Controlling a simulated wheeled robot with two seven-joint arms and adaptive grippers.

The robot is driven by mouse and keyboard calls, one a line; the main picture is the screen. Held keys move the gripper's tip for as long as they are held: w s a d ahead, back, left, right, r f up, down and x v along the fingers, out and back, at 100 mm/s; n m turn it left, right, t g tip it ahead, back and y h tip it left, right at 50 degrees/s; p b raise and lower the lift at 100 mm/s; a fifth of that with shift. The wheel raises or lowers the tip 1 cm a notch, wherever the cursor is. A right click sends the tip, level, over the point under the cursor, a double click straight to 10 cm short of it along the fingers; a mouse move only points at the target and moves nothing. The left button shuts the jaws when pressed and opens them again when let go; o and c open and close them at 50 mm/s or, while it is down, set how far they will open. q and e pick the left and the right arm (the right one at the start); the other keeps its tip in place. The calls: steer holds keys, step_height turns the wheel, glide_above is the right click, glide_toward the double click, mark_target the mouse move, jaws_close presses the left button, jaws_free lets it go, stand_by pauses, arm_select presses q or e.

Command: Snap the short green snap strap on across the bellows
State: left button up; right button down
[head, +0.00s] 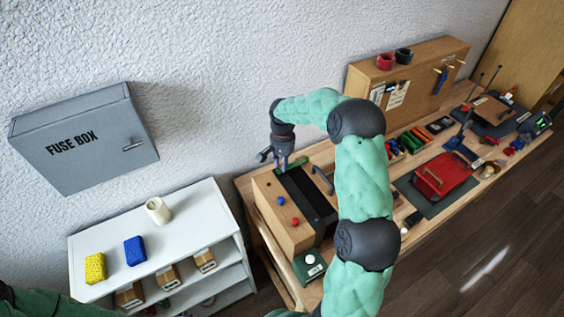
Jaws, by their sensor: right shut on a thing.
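A wooden box-like instrument (280,215) stands at the near left end of the bench. The dark bellows (312,205) runs along its top. My right gripper (281,164) is over the far end of the bellows, pointing down and shut. A small bit of green at its fingertips looks like the short green snap strap (296,164); most of it is hidden or too small to make out. I cannot tell whether the strap touches the bellows. My left gripper is out of view.
A white shelf (160,232) with sponges and a cup stands left of the bench. A red case (444,176) on a dark mat, small bins and tools fill the bench to the right. My right arm hides part of the bench middle.

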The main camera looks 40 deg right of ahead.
steer(key=c, duration=1.1)
jaws_free()
steer(key=shift+s, duration=0.1)
steer(key=shift+o, duration=0.2)
step_height(320, 180, up, 12)
